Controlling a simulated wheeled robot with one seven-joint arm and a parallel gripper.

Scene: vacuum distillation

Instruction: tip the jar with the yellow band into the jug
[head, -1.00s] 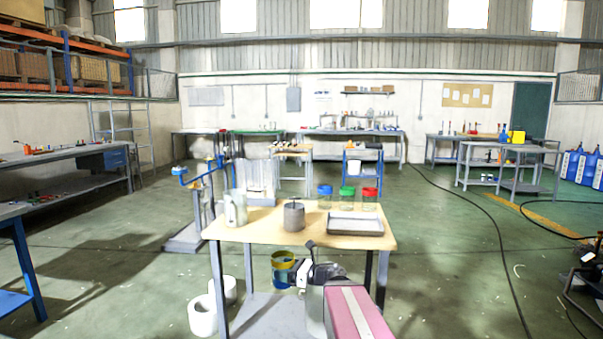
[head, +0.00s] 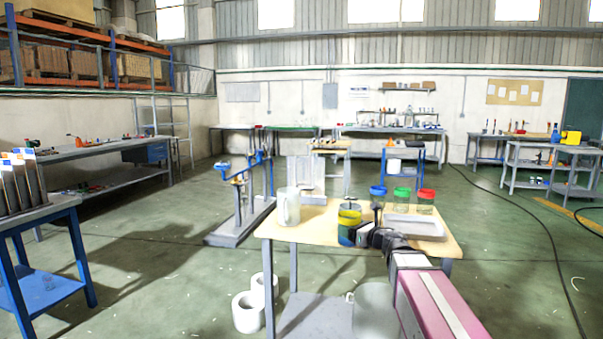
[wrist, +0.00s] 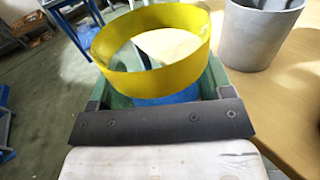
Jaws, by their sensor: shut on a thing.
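The jar with the yellow band (head: 349,217) is upright in my gripper (head: 361,234), at about the height of the table top. Its lower part looks dark blue-green. In the wrist view, the yellow band (wrist: 111,55) forms a ring just beyond the jaws, with a pale surface showing inside it. My gripper is shut on the jar's body below the band. The jug (head: 289,208), pale and translucent with a handle, stands upright on the wooden table, left of the jar and apart from it. I cannot tell how full either is.
A grey pot (wrist: 262,35) stands on the table beside the jar. Jars with blue (head: 378,191), green (head: 402,191) and red lids (head: 426,194) stand behind a grey tray (head: 413,228). A large handled vessel (head: 374,312) and white rolls (head: 248,312) are lower down.

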